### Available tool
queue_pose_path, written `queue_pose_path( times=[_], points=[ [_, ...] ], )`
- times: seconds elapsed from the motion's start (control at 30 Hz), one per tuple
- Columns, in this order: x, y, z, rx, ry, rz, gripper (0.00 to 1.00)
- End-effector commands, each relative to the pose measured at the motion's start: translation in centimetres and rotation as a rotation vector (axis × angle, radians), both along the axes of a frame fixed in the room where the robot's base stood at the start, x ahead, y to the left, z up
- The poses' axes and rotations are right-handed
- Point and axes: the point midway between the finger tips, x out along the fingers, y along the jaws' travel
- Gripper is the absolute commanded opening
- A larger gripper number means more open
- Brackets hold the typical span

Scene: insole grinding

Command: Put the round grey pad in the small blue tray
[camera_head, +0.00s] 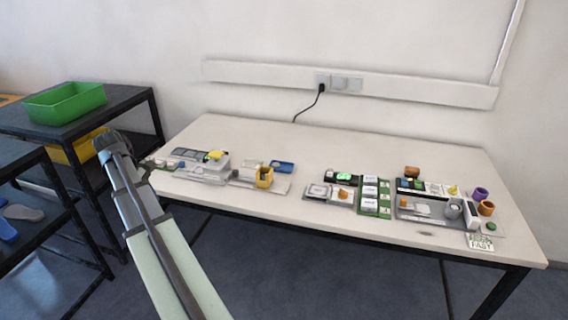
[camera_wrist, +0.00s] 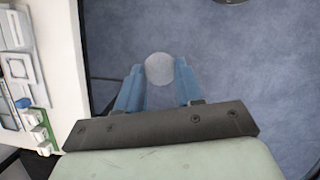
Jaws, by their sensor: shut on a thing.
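My gripper (camera_wrist: 159,78) is shut on the round grey pad (camera_wrist: 158,67), which sits between the tips of its two blue fingers. In the wrist view the pad is seen against the blue-grey floor, clear of the table. In the head view my gripper (camera_head: 112,142) is at the left, off the table's left end, and I cannot make out the pad there. The small blue tray (camera_head: 283,167) lies on the table, left of its middle, beside a yellow container. I cannot surely pick out the tray in the wrist view.
The white table (camera_head: 330,140) has several small devices at its left and right. A dark shelf at the left holds a green bin (camera_head: 66,102) and a yellow bin (camera_head: 84,147). Insoles (camera_head: 22,213) lie on the lower shelf. The table's back strip is mostly clear.

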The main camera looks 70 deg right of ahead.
Motion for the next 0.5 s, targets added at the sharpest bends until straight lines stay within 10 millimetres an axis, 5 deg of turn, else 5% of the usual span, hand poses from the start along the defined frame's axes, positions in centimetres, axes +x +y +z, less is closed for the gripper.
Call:
queue_pose_path(
  times=[0.5],
  points=[
    [-8.9,-13.2,-0.5,0.001,0.001,-0.223,0.08]
  ],
)
